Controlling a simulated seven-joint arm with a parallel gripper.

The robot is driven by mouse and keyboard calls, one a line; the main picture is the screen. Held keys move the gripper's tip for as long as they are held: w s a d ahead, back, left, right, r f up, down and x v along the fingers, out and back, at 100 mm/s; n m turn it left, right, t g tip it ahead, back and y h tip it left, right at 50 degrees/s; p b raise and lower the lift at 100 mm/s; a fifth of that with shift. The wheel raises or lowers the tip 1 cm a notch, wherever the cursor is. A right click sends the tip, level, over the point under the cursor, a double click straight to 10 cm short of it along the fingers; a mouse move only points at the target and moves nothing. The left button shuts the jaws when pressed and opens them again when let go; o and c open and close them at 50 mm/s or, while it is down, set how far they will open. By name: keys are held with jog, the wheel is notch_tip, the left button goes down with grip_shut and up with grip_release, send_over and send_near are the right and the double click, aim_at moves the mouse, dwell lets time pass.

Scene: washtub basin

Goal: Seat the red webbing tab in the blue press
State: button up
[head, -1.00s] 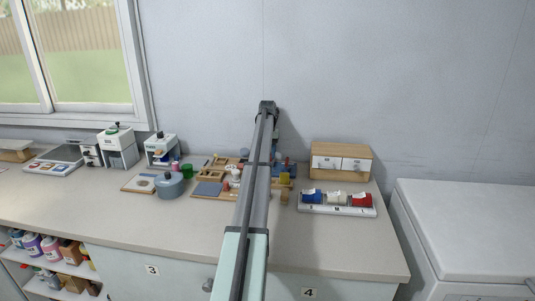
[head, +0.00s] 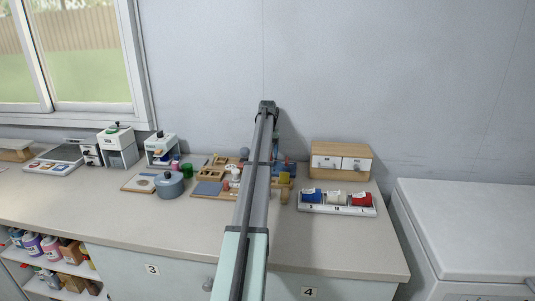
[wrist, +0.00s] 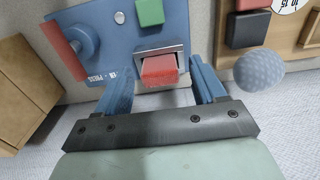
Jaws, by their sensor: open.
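The blue press (wrist: 112,45) fills the upper middle of the wrist view, with white lettering on its face. In the head view the press (head: 287,168) is partly hidden behind my arm. The red webbing tab (wrist: 159,70) is at the press's metal-framed slot, its near end sticking out toward the camera. I cannot tell how deep it sits. My gripper (wrist: 164,84) is open, one blue finger on each side of the tab, with visible gaps between fingers and tab. The gripper is hidden behind my arm in the head view.
A red bar (wrist: 62,52) with a blue knob is left of the slot, and a green block (wrist: 150,12) is above it. A dimpled grey-blue ball (wrist: 259,72) is close to the right finger. A spool rack (head: 337,210) stands right on the counter, before a wooden drawer box (head: 341,152).

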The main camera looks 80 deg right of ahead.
notch_tip(320, 180, up, 12)
dwell(0.5)
dwell(0.5)
